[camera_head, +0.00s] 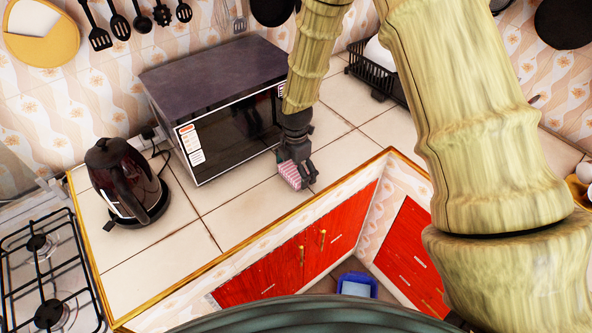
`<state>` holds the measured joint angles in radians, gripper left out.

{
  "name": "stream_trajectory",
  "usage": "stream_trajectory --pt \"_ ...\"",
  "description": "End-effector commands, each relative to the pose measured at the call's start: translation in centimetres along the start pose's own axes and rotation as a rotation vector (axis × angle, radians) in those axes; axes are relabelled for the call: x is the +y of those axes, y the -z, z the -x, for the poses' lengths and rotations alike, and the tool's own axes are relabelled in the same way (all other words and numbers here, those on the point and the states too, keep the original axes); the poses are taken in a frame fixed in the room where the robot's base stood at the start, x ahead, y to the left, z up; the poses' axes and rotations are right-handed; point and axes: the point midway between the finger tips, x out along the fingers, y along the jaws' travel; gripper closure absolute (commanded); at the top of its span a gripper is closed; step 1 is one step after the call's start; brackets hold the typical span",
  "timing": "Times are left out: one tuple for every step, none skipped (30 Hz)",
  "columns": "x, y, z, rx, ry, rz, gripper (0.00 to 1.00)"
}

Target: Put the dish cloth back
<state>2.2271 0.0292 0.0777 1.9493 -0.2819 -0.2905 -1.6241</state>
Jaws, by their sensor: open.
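The dish cloth (289,177), pink and white striped, is on the tiled counter near its front edge, just right of the microwave. My gripper (300,171) is pointing down right at the cloth, with its fingers open. The gripper hides part of the cloth, and I cannot tell whether the fingers touch it.
A microwave (230,135) stands close left of my gripper. A dark kettle (122,182) and a gas stove (45,275) are farther left. A black dish rack (372,76) is at the back. Utensils (120,25) hang on the wall. Red cabinets (300,262) are below the counter.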

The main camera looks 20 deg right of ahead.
Motion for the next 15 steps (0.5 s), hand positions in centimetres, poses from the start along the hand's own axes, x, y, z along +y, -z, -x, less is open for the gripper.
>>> stream_trajectory --pt "0.0 0.0 0.1 0.000 0.000 0.000 0.00" --pt "0.0 0.0 0.1 0.000 0.000 0.000 0.00" --pt "0.0 0.0 0.2 0.000 -0.001 0.000 0.00" --pt "0.0 0.0 0.3 0.000 -0.001 0.000 0.00" --pt "0.1 0.0 0.4 0.000 -0.002 0.000 0.00" --pt "0.1 0.0 0.7 0.000 -0.002 0.000 0.00" --pt "0.1 0.0 0.9 0.000 -0.002 0.000 0.00" --pt "0.1 0.0 1.1 0.000 -0.002 0.000 0.00" --pt "0.1 0.0 1.5 0.000 -0.002 0.000 0.00" --pt "0.1 0.0 1.8 0.000 -0.002 0.000 0.00" --pt "0.1 0.0 2.1 0.000 -0.002 0.000 0.00" --pt "0.1 0.0 2.6 0.000 -0.003 0.000 0.00" --pt "0.1 0.0 3.0 0.000 -0.003 0.000 0.00" --pt "0.1 0.0 3.4 0.000 -0.003 0.000 0.00" --pt "0.1 0.0 3.9 0.000 -0.003 0.000 0.00"
